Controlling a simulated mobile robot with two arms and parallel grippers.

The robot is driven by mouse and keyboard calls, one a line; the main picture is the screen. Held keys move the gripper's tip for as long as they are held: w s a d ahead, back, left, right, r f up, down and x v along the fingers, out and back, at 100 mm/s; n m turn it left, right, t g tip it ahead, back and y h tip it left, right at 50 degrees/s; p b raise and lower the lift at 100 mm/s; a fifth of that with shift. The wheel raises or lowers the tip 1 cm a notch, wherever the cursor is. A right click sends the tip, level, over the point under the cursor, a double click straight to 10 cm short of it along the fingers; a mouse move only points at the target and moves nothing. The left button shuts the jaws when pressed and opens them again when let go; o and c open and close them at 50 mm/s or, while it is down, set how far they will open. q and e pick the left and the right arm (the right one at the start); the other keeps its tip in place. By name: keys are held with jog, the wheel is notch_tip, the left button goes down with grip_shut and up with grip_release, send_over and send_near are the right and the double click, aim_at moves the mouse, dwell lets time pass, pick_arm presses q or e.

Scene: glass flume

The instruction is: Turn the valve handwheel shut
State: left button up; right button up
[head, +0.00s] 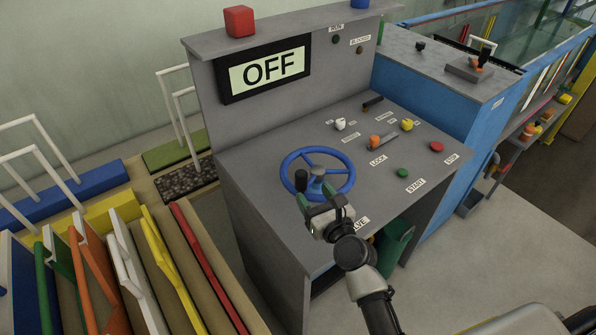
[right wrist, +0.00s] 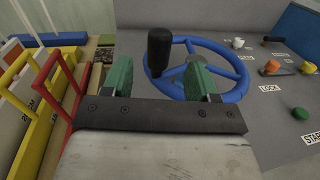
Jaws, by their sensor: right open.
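The blue valve handwheel (head: 337,155) lies on the grey console top, with spokes, a hub and an upright black knob (head: 301,178) on the left part of its rim. My right gripper (head: 316,195) is at the near side of the wheel, its green fingers apart and empty. In the right wrist view, the handwheel (right wrist: 238,82) is ahead, and the black knob (right wrist: 160,52) stands beyond the gap between the open fingers (right wrist: 158,78). I cannot tell whether a finger touches the wheel. My left gripper is not in view.
The console display (head: 270,68) reads OFF. Right of the wheel are an orange-ended lever (head: 380,141), a green START button (head: 402,173) and a red STOP button (head: 436,146). Racks of coloured panels (head: 130,270) stand at left. A blue cabinet (head: 425,110) adjoins the console.

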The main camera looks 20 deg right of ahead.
aim_at(298, 173)
jog(key=w, duration=0.3)
jog(key=w+a, duration=0.1)
jog(key=w, duration=0.4)
jog(key=shift+w+a+p, duration=0.3)
jog(key=shift+w, duration=0.05)
grip_shut()
